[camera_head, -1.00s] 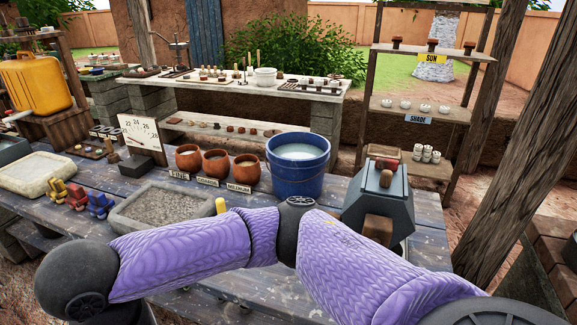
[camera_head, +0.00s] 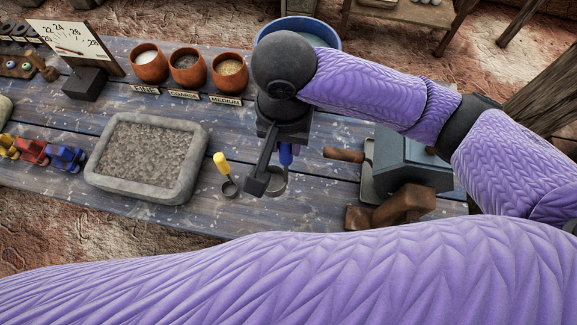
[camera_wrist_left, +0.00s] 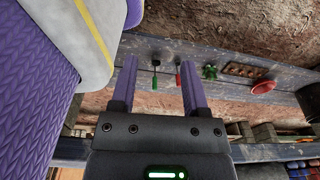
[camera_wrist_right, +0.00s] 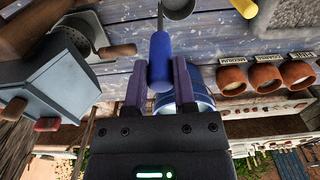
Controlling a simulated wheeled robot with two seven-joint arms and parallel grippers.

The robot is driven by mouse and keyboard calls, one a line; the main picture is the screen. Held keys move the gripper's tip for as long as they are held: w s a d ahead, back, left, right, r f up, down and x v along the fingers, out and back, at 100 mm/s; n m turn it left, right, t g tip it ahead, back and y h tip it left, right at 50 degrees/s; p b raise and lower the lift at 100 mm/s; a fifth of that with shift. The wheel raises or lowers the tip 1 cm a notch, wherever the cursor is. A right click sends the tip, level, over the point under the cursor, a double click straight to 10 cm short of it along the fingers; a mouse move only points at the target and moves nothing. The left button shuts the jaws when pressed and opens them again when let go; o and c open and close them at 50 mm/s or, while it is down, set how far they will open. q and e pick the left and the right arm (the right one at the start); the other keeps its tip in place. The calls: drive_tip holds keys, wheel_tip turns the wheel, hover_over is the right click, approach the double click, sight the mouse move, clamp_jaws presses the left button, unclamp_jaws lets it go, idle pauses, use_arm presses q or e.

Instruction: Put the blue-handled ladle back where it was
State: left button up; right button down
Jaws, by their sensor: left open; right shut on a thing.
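The blue-handled ladle shows its blue handle (camera_head: 286,154) and part of its grey bowl (camera_head: 278,184) in the head view, beside my right gripper (camera_head: 270,172). In the right wrist view my right gripper (camera_wrist_right: 159,72) is shut on the blue handle (camera_wrist_right: 160,55), with the bowl (camera_wrist_right: 178,8) beyond it, partly cut off at the top edge. I cannot tell whether the bowl touches the table. The yellow-handled ladle (camera_head: 222,164) is just left of it. My left gripper (camera_wrist_left: 155,85) is open and empty in the left wrist view; a green-handled and a red-handled tool lie farther off.
The gravel-filled stone tray (camera_head: 147,155) lies left of the ladles. Three clay pots (camera_head: 187,73) with labels stand behind. A blue bucket (camera_head: 327,39) is behind my right arm. A grey-blue box (camera_head: 410,165) with wooden handles stands to the right. Bare table lies in front.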

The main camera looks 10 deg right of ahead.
sight(287, 165)
drive_tip(key=f+b, duration=0.3)
drive_tip(key=f, duration=0.7)
drive_tip(key=shift+s, duration=0.2)
use_arm(q)
drive_tip(key=f, duration=0.2)
drive_tip(key=s+a+f, duration=0.1)
drive_tip(key=shift+a+f, duration=0.1)
use_arm(e)
drive_tip(key=shift+r, duration=0.1)
drive_tip(key=shift+c, duration=2.2)
unclamp_jaws()
use_arm(q)
drive_tip(key=shift+w+d, duration=0.1)
drive_tip(key=shift+d, duration=0.25)
drive_tip(key=shift+d, duration=0.1)
use_arm(e)
wheel_tip(287, 165, up, 11)
drive_tip(key=p, duration=0.4)
drive_tip(key=shift+r, duration=0.15)
use_arm(q)
wheel_tip(287, 165, up, 4)
drive_tip(key=shift+w, duration=0.1)
use_arm(e)
drive_tip(key=shift+r, duration=0.4)
